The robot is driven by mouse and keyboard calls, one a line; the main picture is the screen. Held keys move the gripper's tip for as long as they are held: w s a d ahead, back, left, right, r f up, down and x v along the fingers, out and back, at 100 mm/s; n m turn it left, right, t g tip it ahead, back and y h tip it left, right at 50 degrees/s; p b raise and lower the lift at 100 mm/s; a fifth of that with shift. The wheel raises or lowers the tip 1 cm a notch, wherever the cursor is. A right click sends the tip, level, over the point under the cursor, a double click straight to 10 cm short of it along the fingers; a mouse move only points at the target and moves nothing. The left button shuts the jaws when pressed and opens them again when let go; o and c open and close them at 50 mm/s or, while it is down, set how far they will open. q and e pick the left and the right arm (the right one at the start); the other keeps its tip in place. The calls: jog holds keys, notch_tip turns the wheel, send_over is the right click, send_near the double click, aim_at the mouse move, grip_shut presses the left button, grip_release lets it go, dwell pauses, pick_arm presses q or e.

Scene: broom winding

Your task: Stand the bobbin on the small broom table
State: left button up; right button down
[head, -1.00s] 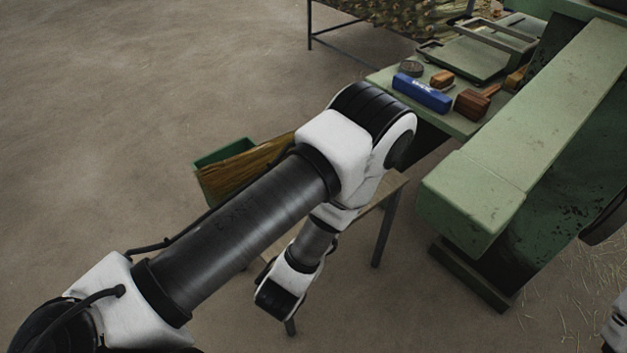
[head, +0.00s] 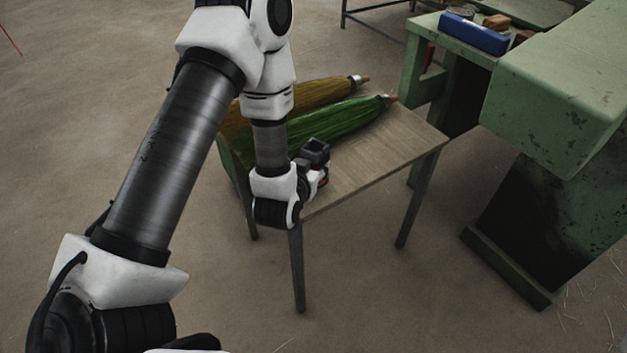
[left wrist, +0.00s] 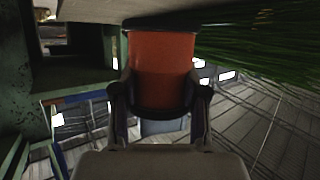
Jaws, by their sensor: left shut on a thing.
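The bobbin (left wrist: 162,68) is an orange-red cylinder with dark flanges, filling the middle of the left wrist view. My left gripper (left wrist: 160,98) is shut on it, one finger on each side. In the head view the left gripper (head: 314,170) is low over the front left part of the small broom table (head: 385,150); only a sliver of red bobbin shows there. The wrist picture is upside down, with the tabletop along its top edge, close to the bobbin's flange. I cannot tell whether they touch. My right gripper is out of view.
A green broom (head: 335,128) and a tan broom (head: 318,92) lie across the back of the table, close to the gripper. The table's right part is bare. A green machine (head: 560,110) and a bench with a blue box (head: 473,33) stand to the right.

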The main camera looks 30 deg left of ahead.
pick_arm(q)
jog(key=shift+w+a+f, duration=0.25)
notch_tip(320, 180, down, 3)
jog(key=shift+d+r+b, duration=0.1)
jog(key=shift+b, duration=0.4)
jog(key=shift+f, duration=0.25)
jog(key=o, duration=1.2)
jog(key=shift+c, duration=0.2)
